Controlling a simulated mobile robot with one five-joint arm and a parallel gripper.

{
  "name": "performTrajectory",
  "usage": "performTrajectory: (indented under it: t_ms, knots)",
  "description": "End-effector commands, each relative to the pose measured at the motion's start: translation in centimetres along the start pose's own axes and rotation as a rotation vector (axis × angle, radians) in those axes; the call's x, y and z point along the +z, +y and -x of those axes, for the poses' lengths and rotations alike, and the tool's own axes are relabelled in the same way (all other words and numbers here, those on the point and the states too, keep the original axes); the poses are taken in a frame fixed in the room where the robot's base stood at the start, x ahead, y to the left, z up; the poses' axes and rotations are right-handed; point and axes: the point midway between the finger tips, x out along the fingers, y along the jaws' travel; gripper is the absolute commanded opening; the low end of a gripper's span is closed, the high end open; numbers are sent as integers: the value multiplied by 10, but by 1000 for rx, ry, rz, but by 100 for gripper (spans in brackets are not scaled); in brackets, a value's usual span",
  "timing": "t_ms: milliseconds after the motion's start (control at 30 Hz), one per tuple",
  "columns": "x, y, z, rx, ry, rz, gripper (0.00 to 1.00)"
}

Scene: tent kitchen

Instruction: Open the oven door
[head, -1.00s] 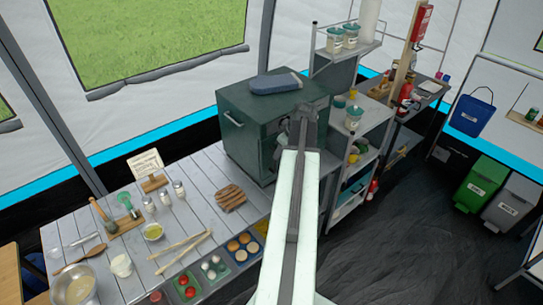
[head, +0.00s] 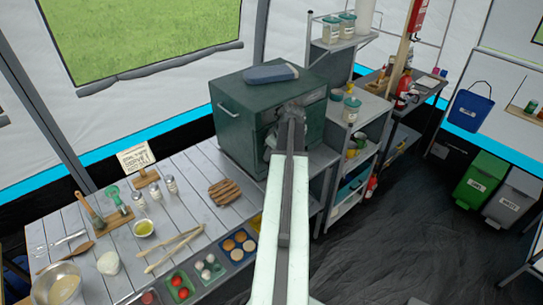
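The oven (head: 236,128) is a dark green box standing on the far end of the slatted table in the head view. A light bar handle (head: 228,108) shows on its left-facing side. My gripper (head: 289,112) is at the end of my raised arm, in front of the oven's right-facing side. My gripper and arm hide part of that side, so I cannot tell whether the door is shut or whether I touch it. The fingers are small and seen from behind, so their opening does not show.
A blue-grey folded item (head: 271,74) lies on the oven. The slatted table (head: 185,190) holds utensils, jars, a wooden trivet (head: 224,192) and food trays. A metal shelf rack (head: 345,190) stands close right of the oven. Dark floor (head: 400,230) lies open at right.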

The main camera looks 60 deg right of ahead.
Motion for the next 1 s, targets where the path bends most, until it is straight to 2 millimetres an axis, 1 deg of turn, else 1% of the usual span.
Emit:
performTrajectory:
  t_ms: [33, 67, 100, 1000]
  knots:
    - [0, 0, 0, 0, 0, 0, 12]
    - [0, 0, 0, 0, 0, 0, 4]
    - [0, 0, 0, 0, 0, 0, 0]
    - [1, 1, 1, 1, 0, -1, 0]
